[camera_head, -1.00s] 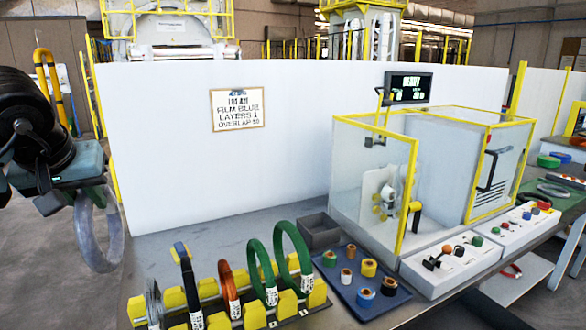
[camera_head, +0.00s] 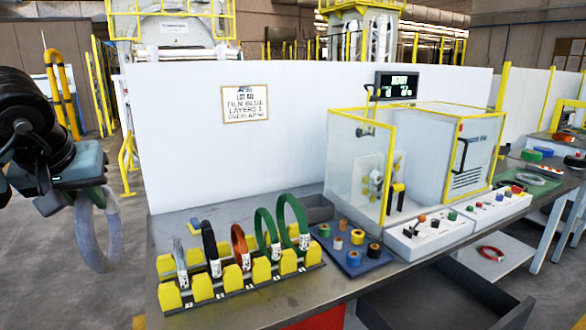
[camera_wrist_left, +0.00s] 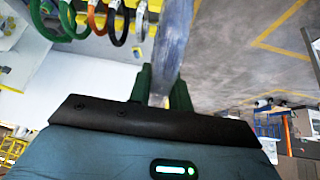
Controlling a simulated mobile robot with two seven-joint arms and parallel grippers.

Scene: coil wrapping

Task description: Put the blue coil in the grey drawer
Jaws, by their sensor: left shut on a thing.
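My left gripper (camera_head: 86,188) is at the left of the head view, shut on a coil (camera_head: 98,238) with a hazy blue-grey surface. The coil hangs upright below the fingers, over the floor and left of the bench, touching nothing else visible. In the left wrist view the coil (camera_wrist_left: 172,45) runs up from between the green fingers (camera_wrist_left: 160,88). A dark grey open drawer (camera_head: 425,300) shows below the bench front at the lower right, partly cut off by the picture's edge. My right gripper is out of view.
A yellow-block rack (camera_head: 232,276) holds several coils on the bench. A white partition (camera_head: 200,150) stands behind. Floor at left is clear.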

